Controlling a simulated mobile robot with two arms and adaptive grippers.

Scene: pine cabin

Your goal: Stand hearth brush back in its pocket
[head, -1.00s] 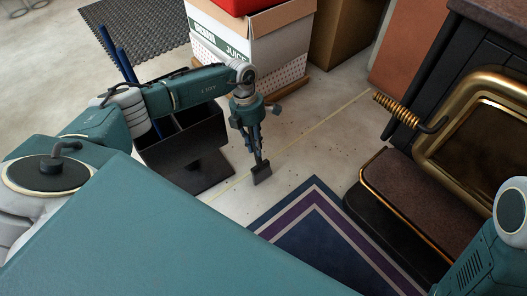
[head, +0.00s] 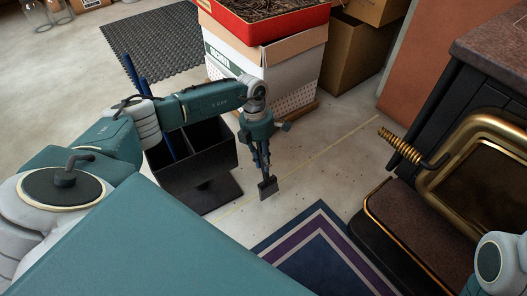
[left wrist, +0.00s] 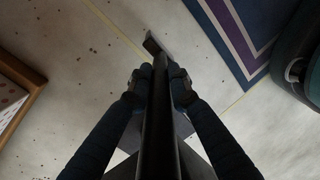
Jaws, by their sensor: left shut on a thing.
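The hearth brush (head: 268,188) hangs from my left gripper (head: 261,160), with its dark head lowest, above the pale floor. In the left wrist view, the gripper (left wrist: 160,85) is shut on the dark handle, and the brush head (left wrist: 152,46) shows beyond the fingertips. The black tool stand (head: 205,172) is on the floor left of the brush, apart from it in the picture. It has open pockets, and blue-handled tools (head: 146,92) stand in its left part. My arm crosses in front of those handles. My right gripper is out of view.
A white carton (head: 270,68) with a red tray (head: 240,26) on top stands behind the gripper. The stove (head: 475,150) with its brass coil handle (head: 400,146) is at the right. A blue rug (head: 320,245) lies in front. Bare floor lies between rug and stand.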

